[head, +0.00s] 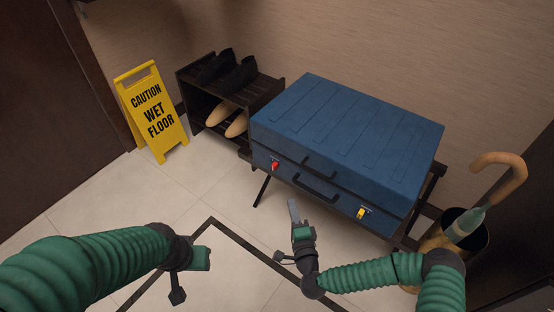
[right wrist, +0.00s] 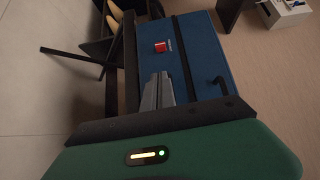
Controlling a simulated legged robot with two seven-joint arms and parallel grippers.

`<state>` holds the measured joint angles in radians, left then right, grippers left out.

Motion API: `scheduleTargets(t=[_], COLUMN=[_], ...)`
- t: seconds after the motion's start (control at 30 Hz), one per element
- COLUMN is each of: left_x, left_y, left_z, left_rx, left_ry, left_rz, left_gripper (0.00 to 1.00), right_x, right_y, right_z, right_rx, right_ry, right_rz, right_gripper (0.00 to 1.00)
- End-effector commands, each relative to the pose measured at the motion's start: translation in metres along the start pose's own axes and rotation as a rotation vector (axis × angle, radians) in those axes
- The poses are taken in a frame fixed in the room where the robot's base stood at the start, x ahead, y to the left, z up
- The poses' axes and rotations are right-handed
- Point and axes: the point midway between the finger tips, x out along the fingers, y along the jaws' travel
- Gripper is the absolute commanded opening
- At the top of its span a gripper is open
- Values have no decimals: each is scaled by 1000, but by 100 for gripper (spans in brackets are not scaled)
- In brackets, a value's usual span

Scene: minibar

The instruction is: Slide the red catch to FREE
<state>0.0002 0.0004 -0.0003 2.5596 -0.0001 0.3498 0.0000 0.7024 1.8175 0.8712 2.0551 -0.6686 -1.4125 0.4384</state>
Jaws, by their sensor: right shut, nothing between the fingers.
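A blue suitcase (head: 345,145) lies shut on a dark folding stand. Its red catch (head: 275,165) is on the front face near the left end; in the right wrist view the red catch (right wrist: 161,46) shows beyond my fingers, with small unreadable marks beside it. A yellow catch (head: 361,213) is near the front's right end. My right gripper (head: 294,212) is shut and empty, in front of the suitcase, below and right of the red catch and apart from it. My left gripper (head: 200,258) is at the lower left, away from the suitcase; its fingers are not clear.
A black shoe rack (head: 205,105) with shoes stands left of the suitcase. A yellow wet floor sign (head: 152,112) stands farther left. A bin (head: 466,238) with an umbrella is at the right. The tiled floor (head: 180,195) in front is clear.

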Motion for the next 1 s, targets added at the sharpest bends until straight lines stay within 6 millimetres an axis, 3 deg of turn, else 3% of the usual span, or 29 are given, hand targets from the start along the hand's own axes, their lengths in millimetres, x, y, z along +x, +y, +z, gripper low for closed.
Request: scheduleTargets(t=[0.47, 0.57, 0.93, 1.0], left_x=[3, 10, 47, 54], left_y=[0, 0, 0, 0], left_z=[1, 3, 11, 13], left_rx=[1, 0, 1, 1], left_ry=[0, 0, 0, 0], left_rz=[0, 0, 0, 0], left_gripper=[36, 36, 36, 36], right_x=[7, 20, 100, 110], right_y=[0, 2, 3, 4], right_z=[-5, -6, -8, 2], right_rx=[21, 20, 21, 22], right_ry=[33, 33, 33, 28], right_rz=[-11, -11, -11, -10], right_gripper=[0, 0, 0, 0])
